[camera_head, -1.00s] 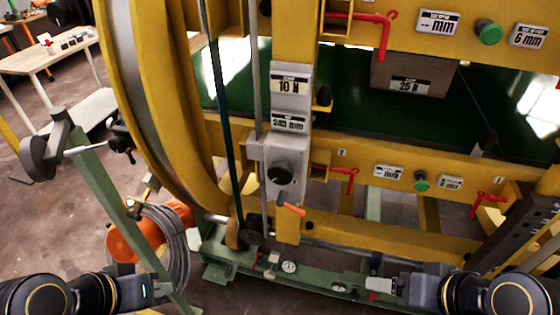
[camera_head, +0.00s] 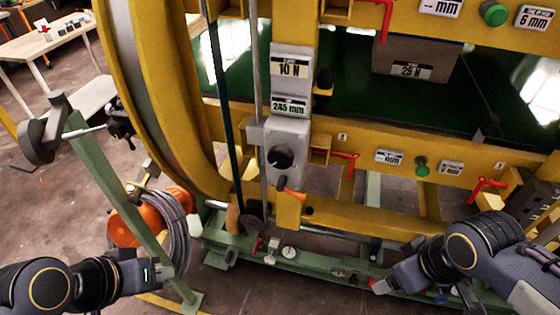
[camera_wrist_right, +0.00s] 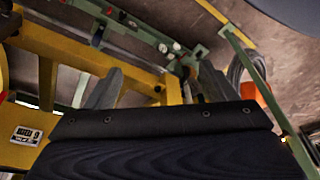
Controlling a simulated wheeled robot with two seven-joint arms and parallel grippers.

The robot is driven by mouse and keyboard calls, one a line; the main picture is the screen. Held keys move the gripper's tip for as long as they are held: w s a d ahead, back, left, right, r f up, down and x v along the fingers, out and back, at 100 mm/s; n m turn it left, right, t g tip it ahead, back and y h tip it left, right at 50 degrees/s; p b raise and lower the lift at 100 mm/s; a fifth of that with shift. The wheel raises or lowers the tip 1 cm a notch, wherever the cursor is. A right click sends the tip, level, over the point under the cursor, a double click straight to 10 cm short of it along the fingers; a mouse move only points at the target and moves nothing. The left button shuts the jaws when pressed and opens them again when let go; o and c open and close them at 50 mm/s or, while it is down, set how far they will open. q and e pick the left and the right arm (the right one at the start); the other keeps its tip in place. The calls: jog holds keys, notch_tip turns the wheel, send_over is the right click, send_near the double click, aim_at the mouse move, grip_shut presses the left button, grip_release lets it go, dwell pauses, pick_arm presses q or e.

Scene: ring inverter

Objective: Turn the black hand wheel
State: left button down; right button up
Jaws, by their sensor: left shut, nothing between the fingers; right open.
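A round black knob (camera_head: 281,157) sits on the front of a grey clamp box on the yellow frame, at the middle of the head view. A dark round wheel (camera_head: 37,141) is on a shaft at the top of a slanted green post at the left. I cannot tell for sure which is the hand wheel. My left gripper (camera_head: 172,268) is shut and empty at the lower left, apart from both. My right gripper (camera_head: 381,287) is open at the lower right, below and right of the knob. Its spread fingers show in the right wrist view (camera_wrist_right: 158,87), with nothing between them.
The yellow ring (camera_head: 150,110) and its crossbars (camera_head: 380,135) fill the middle. Red levers (camera_head: 345,158) and green knobs (camera_head: 421,166) stick out. A green base rail (camera_head: 310,268) runs below. A cable coil (camera_head: 172,232) and an orange drum (camera_head: 132,226) lie at left.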

jog(key=w+f+n+h, duration=0.1)
jog(key=w+n+h, duration=0.65)
jog(key=n, duration=0.35)
jog(key=n+t+y, duration=0.2)
jog(key=n+t, duration=1.3)
jog(key=n, duration=0.4)
send_near(279, 162)
jog(key=b+x, duration=0.1)
jog(key=x, duration=0.9)
jog(key=shift+w+d, duration=0.15)
jog(key=shift+w, duration=0.1)
